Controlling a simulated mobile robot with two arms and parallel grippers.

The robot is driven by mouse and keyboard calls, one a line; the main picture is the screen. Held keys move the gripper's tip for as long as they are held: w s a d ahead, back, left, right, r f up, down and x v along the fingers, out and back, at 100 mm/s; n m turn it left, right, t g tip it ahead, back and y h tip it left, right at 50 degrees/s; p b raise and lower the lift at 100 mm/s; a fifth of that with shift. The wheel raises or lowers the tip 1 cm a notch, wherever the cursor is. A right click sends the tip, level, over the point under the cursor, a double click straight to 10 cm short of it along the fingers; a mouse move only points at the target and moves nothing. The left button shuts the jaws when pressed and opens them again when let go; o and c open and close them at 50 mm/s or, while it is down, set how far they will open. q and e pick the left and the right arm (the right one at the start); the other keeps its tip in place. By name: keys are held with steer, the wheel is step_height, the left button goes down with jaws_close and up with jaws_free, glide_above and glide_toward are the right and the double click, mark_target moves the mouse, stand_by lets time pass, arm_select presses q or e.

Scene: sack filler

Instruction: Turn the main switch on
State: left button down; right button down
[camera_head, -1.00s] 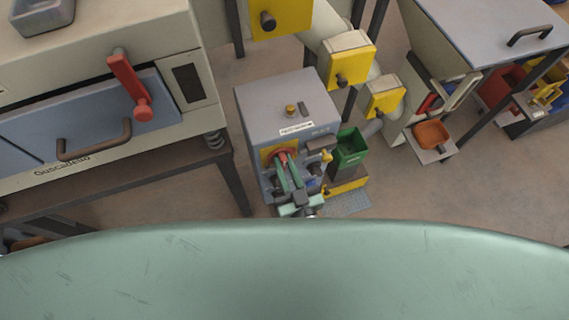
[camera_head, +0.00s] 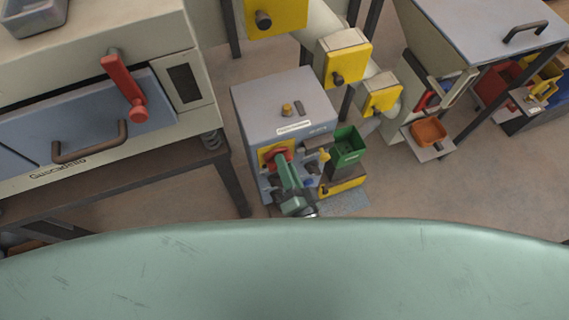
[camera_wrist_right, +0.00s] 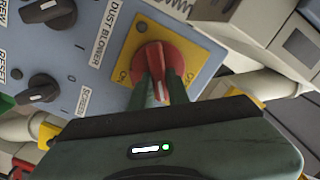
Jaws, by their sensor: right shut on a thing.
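The main switch is a red rotary knob (camera_wrist_right: 168,62) on a yellow plate (camera_wrist_right: 140,38), set on the blue-grey panel of the control cabinet (camera_head: 284,98). In the head view the red knob (camera_head: 277,153) shows at the upper left of the cabinet front. My right gripper (camera_head: 284,166) reaches up to it from below. In the wrist view its two green fingers (camera_wrist_right: 162,88) are shut on the knob, one on each side of its grip. The fingers hide part of the knob and plate. My left gripper is not in view.
Black knobs (camera_wrist_right: 48,10) sit beside the main switch, near labels reading DUST BLOWER and RESET. A green bin (camera_head: 348,148) stands right of the cabinet. A machine with a red lever (camera_head: 124,85) is at left. My pale green body fills the bottom of the head view.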

steer(key=shift+d+f+m+b, duration=0.15)
steer(key=shift+m+b, duration=0.45)
steer(key=shift+m, duration=1.25)
steer(key=shift+f+m+b, duration=0.2)
steer(key=shift+m+b, duration=0.4)
steer(key=shift+m, duration=1.25)
steer(key=c, duration=1.4)
jaws_free()
steer(key=shift+o, duration=0.2)
steer(key=b+v, duration=0.1)
steer(key=v, duration=0.6)
steer(key=shift+s, duration=0.35)
steer(key=shift+d, duration=0.1)
